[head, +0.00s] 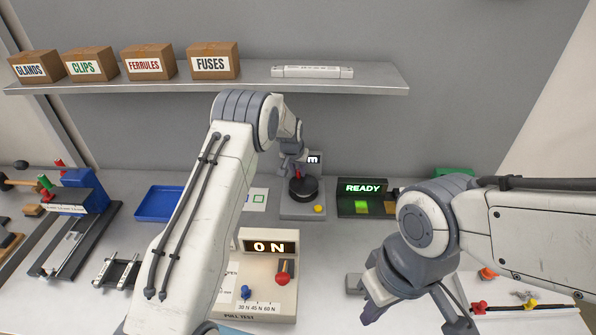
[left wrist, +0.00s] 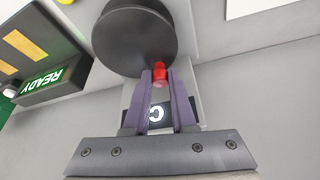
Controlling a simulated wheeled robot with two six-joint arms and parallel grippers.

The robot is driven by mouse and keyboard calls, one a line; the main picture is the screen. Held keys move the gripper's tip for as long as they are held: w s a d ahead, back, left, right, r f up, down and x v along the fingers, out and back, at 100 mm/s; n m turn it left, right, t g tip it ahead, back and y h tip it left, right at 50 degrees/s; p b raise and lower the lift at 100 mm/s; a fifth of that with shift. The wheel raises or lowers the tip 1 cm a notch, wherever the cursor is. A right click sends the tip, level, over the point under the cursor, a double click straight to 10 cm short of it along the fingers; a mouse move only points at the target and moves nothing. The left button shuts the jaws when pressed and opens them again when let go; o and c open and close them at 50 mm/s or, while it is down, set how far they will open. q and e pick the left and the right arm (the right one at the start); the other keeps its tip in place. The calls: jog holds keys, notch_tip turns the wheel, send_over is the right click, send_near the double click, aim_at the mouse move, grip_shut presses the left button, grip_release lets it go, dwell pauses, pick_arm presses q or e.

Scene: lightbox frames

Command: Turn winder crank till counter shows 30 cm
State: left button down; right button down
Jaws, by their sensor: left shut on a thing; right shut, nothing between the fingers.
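The winder (head: 288,210) stands at the back middle of the bench, with a black round disc (head: 305,190) on top and a red crank knob (head: 297,173). My left gripper (head: 295,168) reaches it from above and is shut on the red knob. In the left wrist view the knob (left wrist: 160,72) sits between the purple fingers, at the edge of the disc (left wrist: 135,38). My right gripper (head: 374,306) is shut and empty above the front right of the bench.
A pull tester (head: 268,268) reading "0 N" stands in front of the winder. A green "READY" unit (head: 362,188) is to its right. A blue tray (head: 158,203) lies left. A shelf (head: 370,82) with labelled boxes spans the back wall.

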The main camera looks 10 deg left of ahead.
aim_at(314, 179)
pick_arm(q)
jog(key=m+b, duration=0.1)
jog(key=m+h+b, duration=0.1)
jog(key=m+b, duration=0.1)
jog(key=w+d+m+b, duration=0.1)
jog(key=b, duration=0.1)
jog(key=shift+f+m+h, duration=0.25)
jog(key=shift+m+h, duration=0.05)
jog(key=shift+h, duration=0.1)
jog(key=shift+d+m+g+b, duration=0.1)
jog(key=shift+m+g+b, duration=0.2)
jog(key=shift+m+b, duration=0.25)
jog(key=shift+w+d+r+m+g+h+b, duration=0.1)
jog(key=shift+d+m+g+h+b, duration=0.2)
jog(key=shift+m, duration=0.35)
jog(key=shift+d+r+m+h+b, duration=0.1)
jog(key=shift+m+h+b, duration=0.25)
jog(key=shift+m, duration=0.25)
jog(key=shift+d+r+m+g+h, duration=0.1)
jog(key=shift+d+m+g+h, duration=0.2)
jog(key=shift+m, duration=0.7)
jog(key=m, duration=0.1)
jog(key=m+g+p, duration=0.1)
jog(key=shift+d+r+m+p, duration=0.1)
jog(key=shift+d+m+p, duration=0.2)
jog(key=shift+d+m+g+h+p, duration=0.3)
jog(key=shift+m+g+p, duration=0.1)
jog(key=shift+m+p, duration=0.65)
jog(key=shift+s+m, duration=0.2)
jog(key=shift+m, duration=0.05)
